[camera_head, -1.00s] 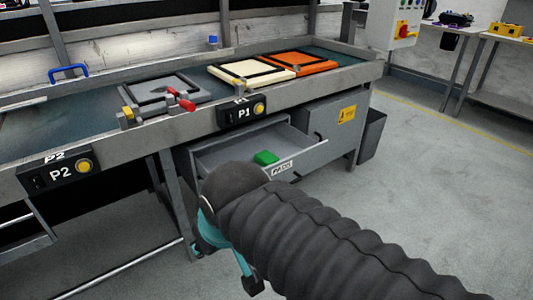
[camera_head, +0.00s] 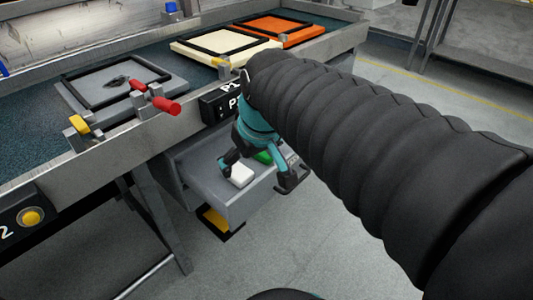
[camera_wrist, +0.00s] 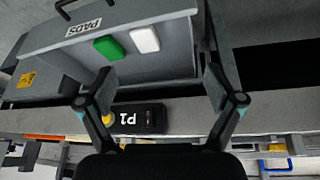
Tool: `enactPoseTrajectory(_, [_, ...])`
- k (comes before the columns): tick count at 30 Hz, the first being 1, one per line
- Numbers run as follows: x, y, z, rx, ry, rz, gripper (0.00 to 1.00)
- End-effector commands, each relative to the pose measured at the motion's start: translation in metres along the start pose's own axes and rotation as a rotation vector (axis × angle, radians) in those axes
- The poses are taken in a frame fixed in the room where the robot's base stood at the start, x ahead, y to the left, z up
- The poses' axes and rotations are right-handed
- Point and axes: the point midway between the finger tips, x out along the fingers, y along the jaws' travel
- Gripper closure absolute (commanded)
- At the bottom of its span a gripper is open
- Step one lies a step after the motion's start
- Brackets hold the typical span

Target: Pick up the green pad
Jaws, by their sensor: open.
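The green pad (camera_head: 263,157) lies in the open grey drawer (camera_head: 202,186) beside a white pad (camera_head: 241,174). My gripper partly hides the green pad in the head view. In the wrist view, the green pad (camera_wrist: 109,47) is fully visible near the drawer front marked PADS, left of the white pad (camera_wrist: 145,39). My gripper (camera_head: 257,177) is open and empty over the drawer. In the wrist view its spread fingers (camera_wrist: 158,82) frame the lower picture, with both pads beyond the fingertips. The gripper appears apart from both pads.
The conveyor bench edge with the P1 button box (camera_wrist: 140,118) is close to my gripper. A grey frame (camera_head: 120,85), a cream frame (camera_head: 215,52) and an orange frame (camera_head: 285,33) lie on the bench. Open floor lies in front.

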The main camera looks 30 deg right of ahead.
Motion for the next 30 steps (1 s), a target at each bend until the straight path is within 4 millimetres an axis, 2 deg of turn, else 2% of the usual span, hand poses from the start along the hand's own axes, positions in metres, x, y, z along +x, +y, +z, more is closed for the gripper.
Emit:
enactPoseTrajectory(1, [0.015, 0.012, -0.013, -0.015, -0.022, -0.006, 0.08])
enactPoseTrajectory(5, [0.035, 0.043, -0.045, -0.079, -0.059, -0.03, 0.08])
enactPoseTrajectory(9, [0.063, 0.082, -0.076, -0.147, -0.087, -0.064, 0.08])
enactPoseTrajectory(15, [0.102, 0.135, -0.105, -0.234, -0.105, -0.115, 0.08])
enactPoseTrajectory(18, [0.114, 0.153, -0.112, -0.264, -0.106, -0.134, 0.08])
enactPoseTrajectory(23, [0.125, 0.167, -0.117, -0.29, -0.106, -0.148, 0.08])
enactPoseTrajectory(26, [0.136, 0.168, -0.116, -0.294, -0.107, -0.152, 0.08])
enactPoseTrajectory(30, [0.16, 0.164, -0.113, -0.294, -0.107, -0.152, 0.08])
